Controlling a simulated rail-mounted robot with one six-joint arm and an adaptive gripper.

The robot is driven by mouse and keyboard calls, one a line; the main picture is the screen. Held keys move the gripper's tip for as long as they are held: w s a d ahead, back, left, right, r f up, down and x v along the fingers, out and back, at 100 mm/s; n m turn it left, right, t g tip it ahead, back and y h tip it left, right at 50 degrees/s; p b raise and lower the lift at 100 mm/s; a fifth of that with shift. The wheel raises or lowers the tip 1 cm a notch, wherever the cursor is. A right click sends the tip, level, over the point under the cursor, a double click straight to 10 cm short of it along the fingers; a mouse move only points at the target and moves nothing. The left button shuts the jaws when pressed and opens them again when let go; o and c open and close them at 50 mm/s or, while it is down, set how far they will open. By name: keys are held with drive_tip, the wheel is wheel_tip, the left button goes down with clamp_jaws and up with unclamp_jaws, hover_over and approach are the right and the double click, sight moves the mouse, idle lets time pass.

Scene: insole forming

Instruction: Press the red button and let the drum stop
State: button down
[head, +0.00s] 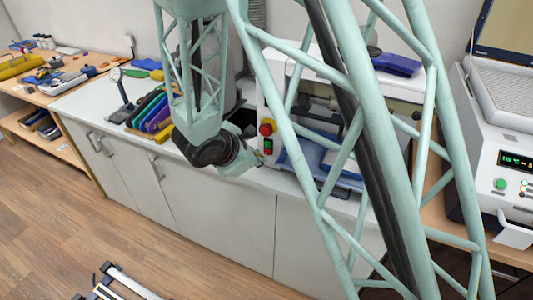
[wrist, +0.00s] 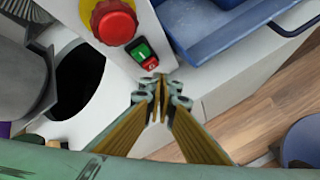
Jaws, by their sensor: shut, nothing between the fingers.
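A small switch on the white machine (wrist: 162,25) has a green button (wrist: 143,49) above a small red button (wrist: 150,63). Above it is a large red mushroom knob (wrist: 113,22) on a yellow base; the knob also shows in the head view (head: 267,127). My gripper (wrist: 155,82) is shut and empty, its fingertips just below the small red button. I cannot tell whether they touch it. In the head view my gripper (head: 262,160) is beside the machine's front left edge, partly hidden by my wrist. I cannot make out the drum or whether it turns.
A blue tray (wrist: 225,30) juts from the machine's front, right of the switch. A grey cylindrical housing (wrist: 22,80) and a dark round opening (wrist: 80,80) are to the left. Colored insoles in a rack (head: 155,110) stand farther left on the white cabinet.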

drive_tip(key=shift+s, duration=0.1)
drive_tip(key=shift+s+a+b, duration=0.25)
drive_tip(key=shift+s+a, duration=0.15)
drive_tip(key=shift+s, duration=0.3)
drive_tip(key=shift+s+a+b, duration=0.3)
drive_tip(key=shift+s+a, duration=0.1)
drive_tip(key=shift+s, duration=0.3)
drive_tip(key=shift+s+a+b, duration=0.25)
drive_tip(key=shift+s+a, duration=0.15)
drive_tip(key=shift+s, duration=0.3)
drive_tip(key=s+d+r+m+g+h+p, duration=0.1)
drive_tip(key=s+d+r+m+g, duration=0.1)
drive_tip(key=s+d+r+m, duration=0.45)
drive_tip(key=s+d+r+m+g, duration=0.2)
drive_tip(key=s+d+r, duration=0.15)
drive_tip(key=d, duration=0.65)
drive_tip(key=s+d+r+m+g+h+p, duration=0.1)
drive_tip(key=s+d+r+m+g, duration=0.1)
drive_tip(key=s+d+r+m, duration=0.35)
drive_tip(key=s+a+r+m+t+y+b, duration=0.1)
drive_tip(key=s+r+m+y, duration=0.2)
drive_tip(key=s+r, duration=0.3)
drive_tip(key=s+a+r+m+t+y+b, duration=0.1)
drive_tip(key=s+r+m+y, duration=0.3)
drive_tip(key=s, duration=1)
drive_tip(key=shift+r+m+t, duration=0.3)
drive_tip(key=shift+r+t, duration=0.1)
drive_tip(key=shift+r, duration=0.6)
